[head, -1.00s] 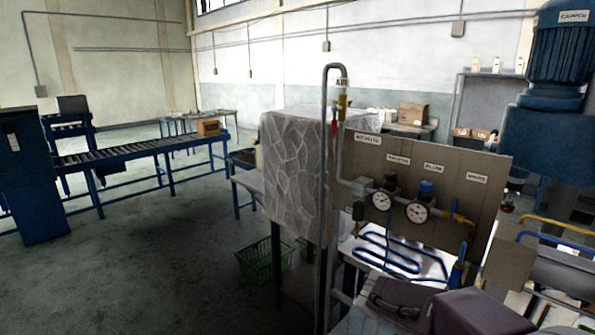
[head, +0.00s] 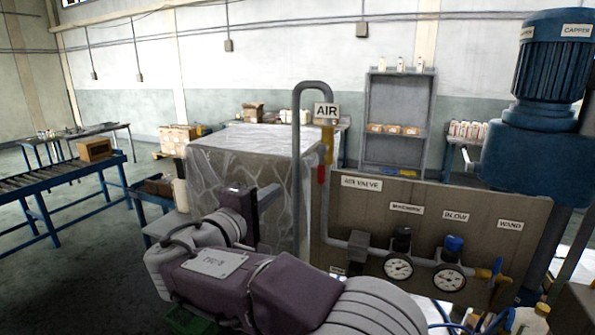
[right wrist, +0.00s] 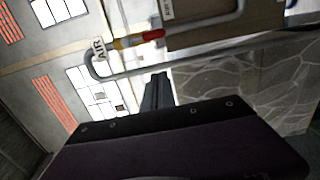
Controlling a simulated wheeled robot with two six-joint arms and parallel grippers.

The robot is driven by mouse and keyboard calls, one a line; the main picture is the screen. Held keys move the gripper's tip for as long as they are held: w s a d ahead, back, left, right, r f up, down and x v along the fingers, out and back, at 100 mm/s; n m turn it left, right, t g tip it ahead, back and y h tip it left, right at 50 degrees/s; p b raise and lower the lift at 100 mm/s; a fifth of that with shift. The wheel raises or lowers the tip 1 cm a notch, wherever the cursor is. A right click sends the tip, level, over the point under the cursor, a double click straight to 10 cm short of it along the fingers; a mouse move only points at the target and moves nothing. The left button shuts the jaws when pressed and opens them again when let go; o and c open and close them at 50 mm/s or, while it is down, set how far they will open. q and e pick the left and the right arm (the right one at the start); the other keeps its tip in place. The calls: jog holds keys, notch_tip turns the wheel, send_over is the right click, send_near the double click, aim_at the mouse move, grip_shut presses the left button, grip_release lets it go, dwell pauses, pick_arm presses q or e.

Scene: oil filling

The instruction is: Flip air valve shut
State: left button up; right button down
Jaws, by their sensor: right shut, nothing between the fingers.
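The air valve (head: 328,146) is a brass-yellow body on the grey pipe, below the white AIR sign (head: 326,110). Its red handle (head: 321,173) points down, roughly along the pipe. In the right wrist view the brass body (right wrist: 124,42) and red handle (right wrist: 151,35) show at the top, ahead of the fingers. My right gripper (head: 268,196) is shut and empty, left of the valve and apart from it. Its dark fingers (right wrist: 158,90) also show in the right wrist view. My left gripper is not in view.
The valve panel (head: 440,210) carries gauges (head: 398,266) and labels, right of the valve. The bent grey pipe (head: 297,130) rises beside it. A wrapped block (head: 225,160) stands behind my right gripper. A blue capper motor (head: 550,70) stands at the far right.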

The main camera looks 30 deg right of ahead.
aim_at(321, 165)
jog(key=w+d+p, duration=0.4)
jog(key=d+p, duration=0.1)
jog(key=d, duration=0.5)
jog(key=shift+w+d+f, duration=0.15)
jog(key=shift+d, duration=0.2)
dwell(0.3)
